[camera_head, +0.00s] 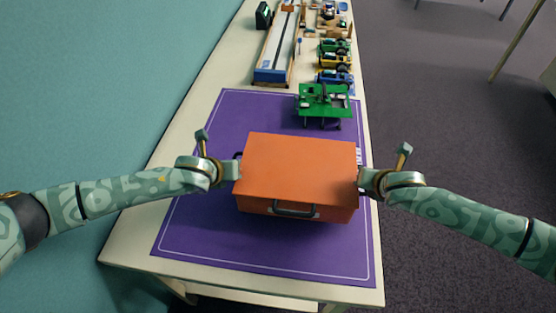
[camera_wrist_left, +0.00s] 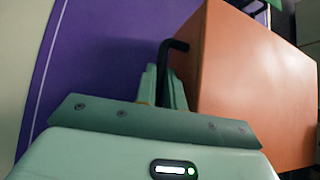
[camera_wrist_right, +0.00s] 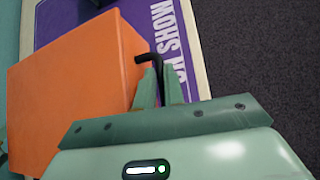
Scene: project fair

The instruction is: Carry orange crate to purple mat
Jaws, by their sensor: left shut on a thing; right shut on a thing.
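The orange crate (camera_head: 298,165) has a closed flat orange top and a dark handle on its near side. It is over the middle and right of the purple mat (camera_head: 195,225). My left gripper (camera_head: 236,170) is shut on the crate's left side handle (camera_wrist_left: 178,45). My right gripper (camera_head: 361,179) is shut on its right side handle (camera_wrist_right: 148,58). The crate looks roughly level and seems to be above the mat, but its underside is hidden and I cannot tell the gap. White lettering on the mat shows in the right wrist view.
A green model (camera_head: 325,99) stands at the mat's far right corner, close behind the crate. Several toy vehicles (camera_head: 335,62) and a long track (camera_head: 278,45) are farther back on the pale table (camera_head: 185,120). The mat's near and left parts are clear. A teal wall is left.

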